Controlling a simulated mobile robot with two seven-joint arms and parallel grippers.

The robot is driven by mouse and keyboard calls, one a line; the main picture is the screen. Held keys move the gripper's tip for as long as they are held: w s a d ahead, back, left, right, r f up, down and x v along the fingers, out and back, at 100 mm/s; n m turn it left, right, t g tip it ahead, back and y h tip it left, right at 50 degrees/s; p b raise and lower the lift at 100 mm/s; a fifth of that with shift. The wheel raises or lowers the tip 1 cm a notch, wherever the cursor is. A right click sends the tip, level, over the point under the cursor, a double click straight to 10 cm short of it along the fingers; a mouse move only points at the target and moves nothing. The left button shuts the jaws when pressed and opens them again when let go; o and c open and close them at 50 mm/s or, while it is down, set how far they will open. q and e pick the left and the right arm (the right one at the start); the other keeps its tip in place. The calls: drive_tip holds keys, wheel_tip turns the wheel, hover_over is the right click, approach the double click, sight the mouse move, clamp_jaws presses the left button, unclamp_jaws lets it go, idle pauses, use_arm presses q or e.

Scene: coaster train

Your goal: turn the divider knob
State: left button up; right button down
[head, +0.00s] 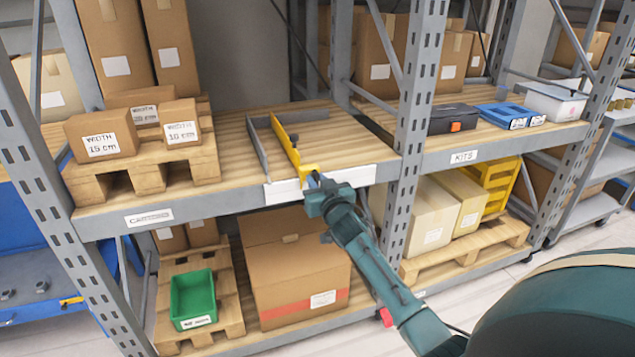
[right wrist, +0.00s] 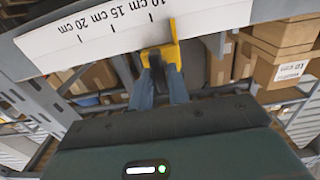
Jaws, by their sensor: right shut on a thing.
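The yellow divider (head: 285,145) stands on the upper shelf board, running front to back, with its bent front tab over the white scale strip (head: 330,183). In the right wrist view the yellow tab (right wrist: 160,44) hangs over the strip's edge near the 10 cm mark. The dark knob (right wrist: 156,61) is on the tab's front. My right gripper (head: 315,181) is at the shelf's front edge, and its bluish fingers (right wrist: 161,80) are shut on the knob, which they partly hide. My left gripper is not in view.
A grey fixed plate (head: 257,148) stands left of the divider. Labelled cartons (head: 101,135) sit on a small pallet further left. A rack upright (head: 411,100) stands to the right, then the kits shelf with a blue case (head: 510,115). A large box (head: 293,270) is below.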

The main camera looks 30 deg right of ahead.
drive_tip(key=shift+r+n, duration=0.1)
drive_tip(key=shift+n, duration=1.3)
drive_tip(key=n, duration=0.3)
drive_tip(key=shift+a+n+p, duration=0.1)
drive_tip(key=shift+n+p, duration=0.2)
drive_tip(key=shift+p, duration=0.05)
drive_tip(key=shift+w+n, duration=0.1)
drive_tip(key=shift+n, duration=7.6)
drive_tip(key=shift+a, duration=0.1)
